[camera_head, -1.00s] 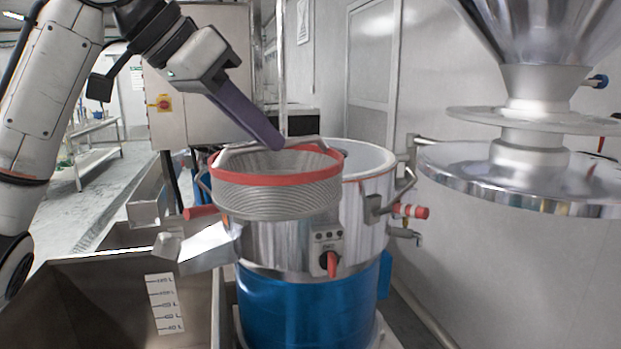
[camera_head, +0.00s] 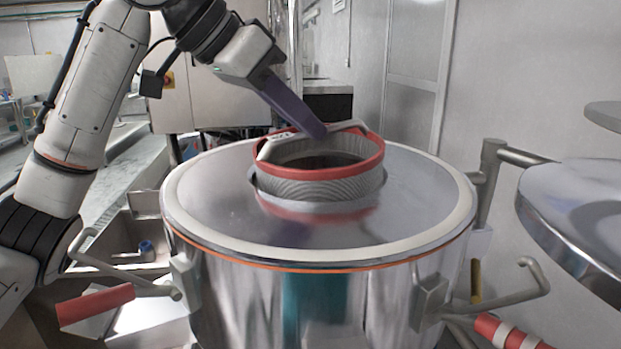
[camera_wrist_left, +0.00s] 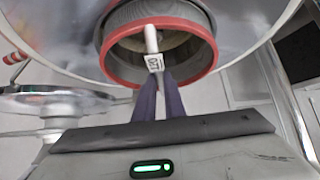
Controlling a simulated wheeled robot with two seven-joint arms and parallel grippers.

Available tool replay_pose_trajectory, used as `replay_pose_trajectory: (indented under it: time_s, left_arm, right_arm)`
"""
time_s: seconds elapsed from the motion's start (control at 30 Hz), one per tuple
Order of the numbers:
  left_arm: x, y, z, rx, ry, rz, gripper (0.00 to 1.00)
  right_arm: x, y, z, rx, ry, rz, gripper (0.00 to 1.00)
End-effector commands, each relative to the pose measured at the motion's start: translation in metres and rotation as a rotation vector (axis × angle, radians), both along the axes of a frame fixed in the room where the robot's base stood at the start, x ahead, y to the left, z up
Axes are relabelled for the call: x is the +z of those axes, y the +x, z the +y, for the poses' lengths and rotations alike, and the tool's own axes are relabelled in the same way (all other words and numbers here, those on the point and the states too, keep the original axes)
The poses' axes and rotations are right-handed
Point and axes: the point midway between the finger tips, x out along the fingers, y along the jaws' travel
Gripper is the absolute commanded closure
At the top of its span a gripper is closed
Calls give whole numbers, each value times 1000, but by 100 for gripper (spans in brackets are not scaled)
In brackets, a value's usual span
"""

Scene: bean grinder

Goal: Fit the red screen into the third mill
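The red screen (camera_head: 318,172) has a red rim, a grey mesh wall and a pale handle across its top. It is at the middle of the mill's round metal lid (camera_head: 220,205). Its lower mesh is in the lid's opening, while the rim and upper mesh stand above the lid. My left gripper (camera_head: 316,130) reaches down from the upper left with its purple fingers at the handle. In the left wrist view, the fingers (camera_wrist_left: 160,85) close in on the tagged handle (camera_wrist_left: 153,50) of the screen. My right gripper is not in view.
The mill has side handles with red grips (camera_head: 95,305) at left and right. A round metal disc (camera_head: 590,215) juts in at the right edge. Metal bins (camera_head: 135,240) stand at the left behind the mill. A grey wall is behind.

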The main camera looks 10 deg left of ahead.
Motion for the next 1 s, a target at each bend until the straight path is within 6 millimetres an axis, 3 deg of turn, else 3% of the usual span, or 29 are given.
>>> replay_pose_trajectory:
  time_s: [0.03,0.1,0.3,0.6,0.83,0.9,0.97,1.0]
  left_arm:
    - [-23,0,-2,-5,16,23,100]
    - [-32,0,-2,-3,16,23,100]
    - [-37,1,-2,-1,12,19,100]
    - [-69,2,-2,-1,10,16,100]
    - [-67,2,-3,-3,10,18,100]
    - [-68,2,-3,-4,12,21,82]
    - [-68,1,-3,-4,12,21,72]
    - [-68,1,-3,-4,12,21,72]
  right_arm:
    - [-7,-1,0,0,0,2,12]
    - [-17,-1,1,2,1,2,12]
    - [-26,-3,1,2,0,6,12]
    - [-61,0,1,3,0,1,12]
    - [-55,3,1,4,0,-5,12]
    - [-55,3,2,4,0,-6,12]
    - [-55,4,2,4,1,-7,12]
    - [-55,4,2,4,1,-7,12]
